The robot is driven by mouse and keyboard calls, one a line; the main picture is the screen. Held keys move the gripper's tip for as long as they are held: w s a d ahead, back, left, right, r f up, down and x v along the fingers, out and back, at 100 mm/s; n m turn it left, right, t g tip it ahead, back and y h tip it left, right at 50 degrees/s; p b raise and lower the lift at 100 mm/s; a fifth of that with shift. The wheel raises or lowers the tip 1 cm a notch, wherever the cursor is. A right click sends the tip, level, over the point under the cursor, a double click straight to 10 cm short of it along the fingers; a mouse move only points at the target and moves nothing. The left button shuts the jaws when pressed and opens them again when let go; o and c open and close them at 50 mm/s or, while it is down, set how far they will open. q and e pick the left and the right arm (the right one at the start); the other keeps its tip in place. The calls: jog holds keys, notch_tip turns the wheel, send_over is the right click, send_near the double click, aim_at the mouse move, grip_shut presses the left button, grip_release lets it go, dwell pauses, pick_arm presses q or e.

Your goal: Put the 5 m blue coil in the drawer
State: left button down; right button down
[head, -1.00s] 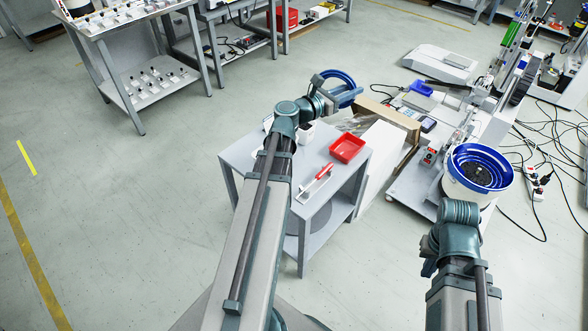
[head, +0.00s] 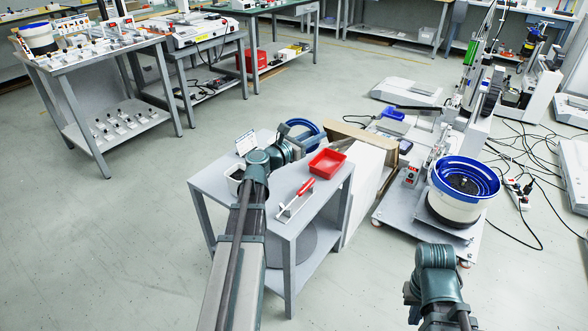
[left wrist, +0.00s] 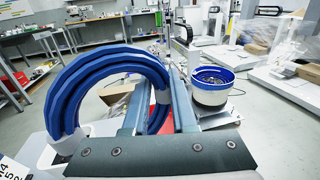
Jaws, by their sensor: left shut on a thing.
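The blue coil (head: 311,125) is a thick ring bound with pale bands, held over the back edge of the small grey table. In the left wrist view the coil (left wrist: 75,88) stands upright between the two fingers. My left gripper (head: 291,143) is shut on it; the arm hides part of the coil in the head view. No length marking on the coil is readable. My right arm shows at the lower right of the head view, but its gripper fingers do not. I cannot make out a drawer in either view.
The grey table (head: 262,220) holds a red tray (head: 327,162), a red-handled tool (head: 297,197) and a small white sign (head: 245,143). An open box (head: 368,150) stands behind it. A blue-rimmed bowl feeder (head: 462,190) is at right. Floor at left is clear.

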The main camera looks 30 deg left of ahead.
pick_arm(q)
jog(key=shift+f+b, duration=4.45)
jog(key=shift+f, duration=0.35)
jog(key=shift+r, duration=0.15)
jog(key=c, duration=1.2)
grip_release()
jog(key=shift+f, duration=0.2)
jog(key=o, duration=0.5)
